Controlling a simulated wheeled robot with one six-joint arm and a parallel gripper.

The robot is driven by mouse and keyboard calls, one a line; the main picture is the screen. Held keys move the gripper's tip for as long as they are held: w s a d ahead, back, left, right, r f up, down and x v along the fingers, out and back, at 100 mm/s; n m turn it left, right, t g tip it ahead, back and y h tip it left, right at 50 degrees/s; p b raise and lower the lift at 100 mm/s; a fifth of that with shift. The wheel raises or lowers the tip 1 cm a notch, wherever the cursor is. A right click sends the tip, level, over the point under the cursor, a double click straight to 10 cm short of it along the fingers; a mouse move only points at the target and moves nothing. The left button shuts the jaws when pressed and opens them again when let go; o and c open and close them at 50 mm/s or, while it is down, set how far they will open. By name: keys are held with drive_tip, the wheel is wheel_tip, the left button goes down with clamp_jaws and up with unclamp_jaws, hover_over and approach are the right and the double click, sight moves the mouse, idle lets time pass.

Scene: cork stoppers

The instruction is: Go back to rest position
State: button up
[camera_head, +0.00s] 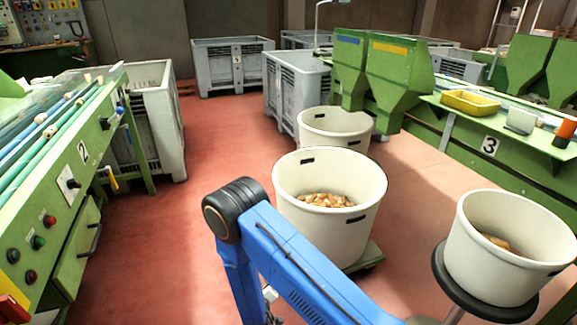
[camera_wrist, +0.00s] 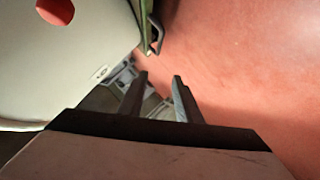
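My gripper (camera_wrist: 160,78) shows in the wrist view with its two dark fingers apart and nothing between them. It is not visible in the head view, where only my blue arm crosses the lower middle. A white bucket (camera_head: 290,225) with cork stoppers (camera_head: 326,200) in its bottom stands behind my arm. A second white bucket (camera_head: 470,255) at the right holds a few corks (camera_head: 497,241) and sits on a round dark stand (camera_head: 470,297). A third white bucket (camera_head: 312,133) stands further back; its contents are hidden.
A green machine bench (camera_head: 50,175) lines the left, and a green bench (camera_head: 425,128) with a yellow tray (camera_head: 470,102) lines the right. Grey crates (camera_head: 232,70) stand behind. Red floor (camera_head: 205,150) is clear in the middle. A pale surface (camera_wrist: 70,65) is near my gripper's left.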

drive_tip(key=w+d+r+m+g+y, duration=0.1)
drive_tip(key=w+d+r+m+g, duration=0.15)
drive_tip(key=r, duration=0.75)
drive_tip(key=w+d+r+m+g, duration=0.1)
drive_tip(key=w+r, duration=0.3)
drive_tip(key=r, duration=0.6)
drive_tip(key=s+d+r+m+g+y, duration=0.1)
drive_tip(key=s+d+r, duration=0.1)
drive_tip(key=d+r, duration=0.5)
drive_tip(key=s+d+r+m+g+y, duration=0.1)
drive_tip(key=s+d+r, duration=0.25)
drive_tip(key=r, duration=0.75)
drive_tip(key=s+d+r+g, duration=0.1)
drive_tip(key=s+d+r, duration=1.1)
drive_tip(key=s+d, duration=0.2)
drive_tip(key=s+d+r+m+g+h, duration=0.1)
drive_tip(key=s+d, duration=0.4)
drive_tip(key=s, duration=0.5)
drive_tip(key=s+d+r+m+g+h, duration=0.1)
drive_tip(key=s+d+r+m+h, duration=0.1)
drive_tip(key=s+d, duration=0.4)
drive_tip(key=s, duration=0.5)
drive_tip(key=shift+s, duration=0.2)
drive_tip(key=shift+d+r+m, duration=0.1)
drive_tip(key=shift+d+m, duration=0.1)
drive_tip(key=shift+m, duration=0.05)
